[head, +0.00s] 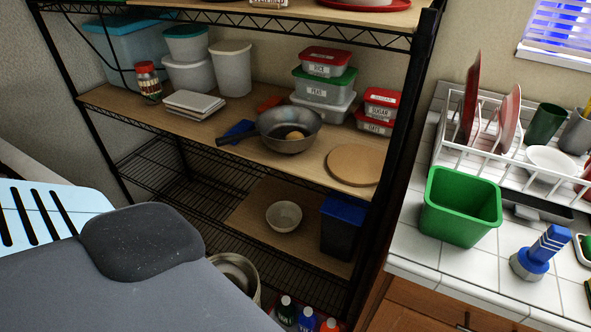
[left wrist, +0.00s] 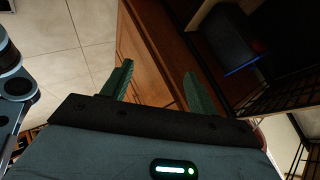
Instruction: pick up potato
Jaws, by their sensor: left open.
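A small brown potato (head: 294,136) lies in a dark frying pan (head: 272,142). The pan sits on the wooden middle shelf (head: 232,150) of a black metal rack in the head view, with its handle towards the left. My left gripper (left wrist: 157,84) shows only in the left wrist view. Its two green fingers are spread apart with nothing between them, in front of a wooden cabinet and away from the potato. The potato and pan do not show in the left wrist view. My right gripper is in neither view.
A round wooden board (head: 353,165) lies right of the pan. Stacked lidded tubs (head: 323,88) stand behind it, and white plates (head: 194,103) lie to the left. A rack post (head: 405,120) separates the shelves from the tiled counter (head: 412,235) with a green bin (head: 460,212).

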